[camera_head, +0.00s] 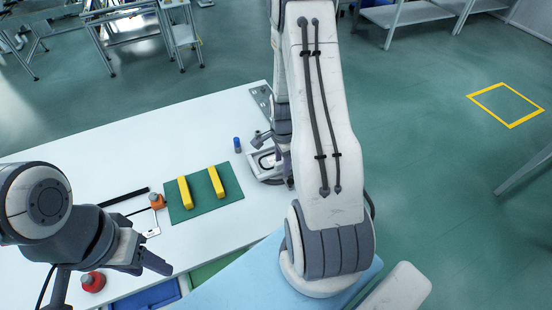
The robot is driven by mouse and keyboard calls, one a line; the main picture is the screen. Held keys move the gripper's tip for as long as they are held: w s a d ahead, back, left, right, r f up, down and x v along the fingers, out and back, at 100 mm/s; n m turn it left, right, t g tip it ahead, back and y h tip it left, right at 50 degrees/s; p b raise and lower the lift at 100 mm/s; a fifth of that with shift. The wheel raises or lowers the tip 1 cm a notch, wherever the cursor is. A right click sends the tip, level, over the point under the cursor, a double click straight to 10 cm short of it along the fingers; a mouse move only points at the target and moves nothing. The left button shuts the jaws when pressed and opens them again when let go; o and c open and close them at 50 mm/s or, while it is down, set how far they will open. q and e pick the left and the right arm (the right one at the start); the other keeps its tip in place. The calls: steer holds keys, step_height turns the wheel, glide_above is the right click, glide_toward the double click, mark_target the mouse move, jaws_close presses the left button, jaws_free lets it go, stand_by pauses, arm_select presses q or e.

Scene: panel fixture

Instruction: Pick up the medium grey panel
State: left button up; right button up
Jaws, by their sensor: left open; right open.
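A grey plate with small holes (261,97) lies at the far edge of the white table, partly hidden by my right arm. I cannot tell for certain whether it is the medium grey panel. A pale grey and white fixture (262,166) stands on the table's right side, with a dark part on it. My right gripper (284,165) is beside this fixture, partly hidden behind my arm link; it is open, and its fingertips are hard to make out. My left gripper (148,262) is open and empty over the table's front left, away from the plate and the fixture.
A green mat (204,206) carries two yellow blocks (185,192). A blue cylinder (237,145), an orange piece (157,201), a black bar (124,196) and a red object (93,282) stand nearby. Blue (147,297) and green bins (208,270) are at the front. The table's far left is clear.

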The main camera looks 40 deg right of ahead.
jaws_close()
steer(key=shift+r, duration=0.2)
